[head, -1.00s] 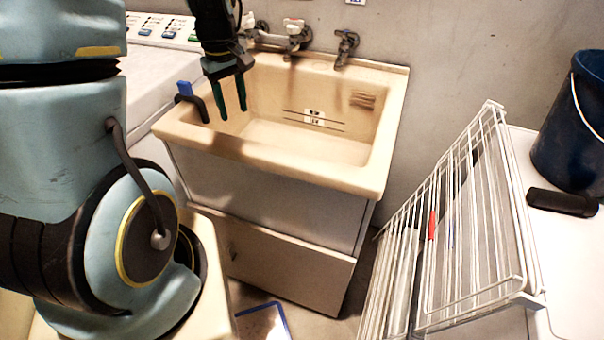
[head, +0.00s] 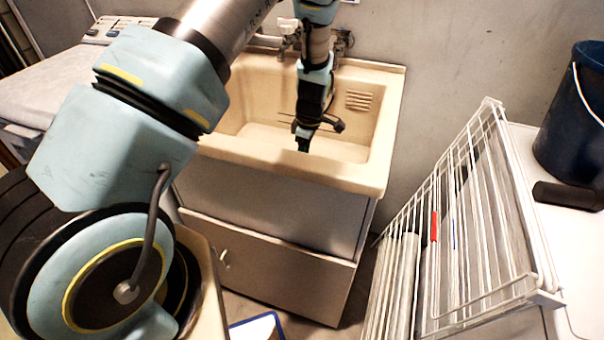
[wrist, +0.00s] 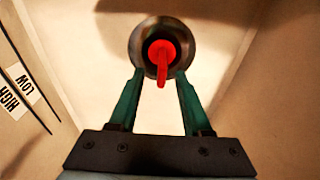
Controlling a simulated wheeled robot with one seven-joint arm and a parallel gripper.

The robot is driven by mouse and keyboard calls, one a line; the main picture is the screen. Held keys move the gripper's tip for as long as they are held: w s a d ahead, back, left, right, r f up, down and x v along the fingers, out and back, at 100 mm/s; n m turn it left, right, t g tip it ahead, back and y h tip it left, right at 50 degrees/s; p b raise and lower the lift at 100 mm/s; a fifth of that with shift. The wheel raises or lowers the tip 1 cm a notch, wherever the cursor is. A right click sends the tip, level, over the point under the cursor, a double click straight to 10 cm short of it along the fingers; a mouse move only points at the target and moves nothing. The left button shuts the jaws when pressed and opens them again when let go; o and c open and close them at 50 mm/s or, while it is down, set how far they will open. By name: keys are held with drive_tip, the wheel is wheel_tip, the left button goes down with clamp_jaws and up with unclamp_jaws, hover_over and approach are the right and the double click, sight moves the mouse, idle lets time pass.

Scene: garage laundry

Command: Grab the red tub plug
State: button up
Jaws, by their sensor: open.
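The red tub plug (wrist: 161,55) sits in a round metal drain (wrist: 145,40) on the sink floor in the wrist view. It has a red round body and a tab that points towards my gripper. My gripper (wrist: 158,75) is open, with its two green fingers on either side of the plug in the picture. Nothing is between the fingers that I can tell is touching them. In the head view my gripper (head: 304,142) hangs inside the cream sink (head: 340,172), and the plug is hidden there.
Taps (head: 290,30) stand at the back of the sink. The sink walls and front rim surround my gripper. A white wire rack (head: 470,220) leans to the right, with a dark blue bucket (head: 575,120) and a black object (head: 568,196) beyond. Labels (wrist: 20,90) mark the sink wall.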

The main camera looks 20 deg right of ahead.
drive_tip(key=shift+w+a+f+p, duration=0.15)
drive_tip(key=shift+f+p, duration=0.4)
drive_tip(key=shift+f, duration=0.8)
drive_tip(key=shift+s+a+f+p, duration=0.15)
drive_tip(key=shift+f+p, duration=0.4)
drive_tip(key=shift+f, duration=0.75)
drive_tip(key=shift+w, duration=0.1)
clamp_jaws()
